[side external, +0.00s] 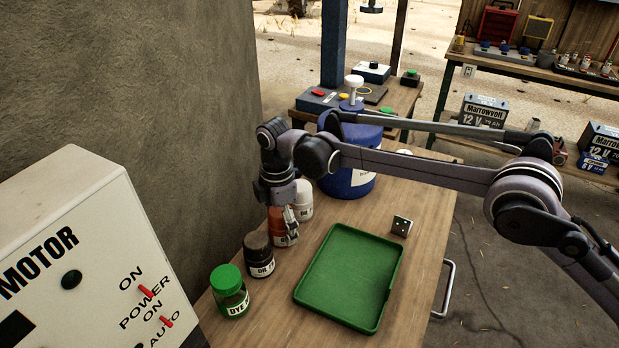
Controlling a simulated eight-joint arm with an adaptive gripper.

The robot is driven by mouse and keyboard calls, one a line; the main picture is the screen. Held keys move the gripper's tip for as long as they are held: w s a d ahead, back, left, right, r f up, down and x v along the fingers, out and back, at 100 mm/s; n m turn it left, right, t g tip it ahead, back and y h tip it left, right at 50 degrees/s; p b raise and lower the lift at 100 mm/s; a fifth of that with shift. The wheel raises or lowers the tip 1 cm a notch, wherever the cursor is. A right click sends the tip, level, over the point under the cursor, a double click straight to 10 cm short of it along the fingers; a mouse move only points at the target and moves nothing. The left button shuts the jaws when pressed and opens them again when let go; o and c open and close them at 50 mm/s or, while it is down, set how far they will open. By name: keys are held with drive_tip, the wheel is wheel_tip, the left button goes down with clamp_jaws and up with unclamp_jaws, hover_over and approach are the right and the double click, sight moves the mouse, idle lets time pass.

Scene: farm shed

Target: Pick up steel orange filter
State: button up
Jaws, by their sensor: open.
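The orange filter (279,239) is a short reddish-orange canister with a pale label near its base. It stands on the wooden table in a row with other containers. My gripper (284,212) is over it and pointing down, with a finger in front of its upper right side. The gripper is open. The far finger and the top of the filter are mostly hidden, so I cannot tell whether the fingers touch it.
A dark oil container (259,255) and a green-lidded dye jar (229,291) stand in front left of the filter. A white container (304,203) and a blue bucket (349,180) stand behind. A green tray (338,283) lies to the right, with a small metal bracket (401,227) beyond.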

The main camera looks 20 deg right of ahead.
drive_tip(key=shift+f, duration=1.15)
drive_tip(key=c, duration=1.4)
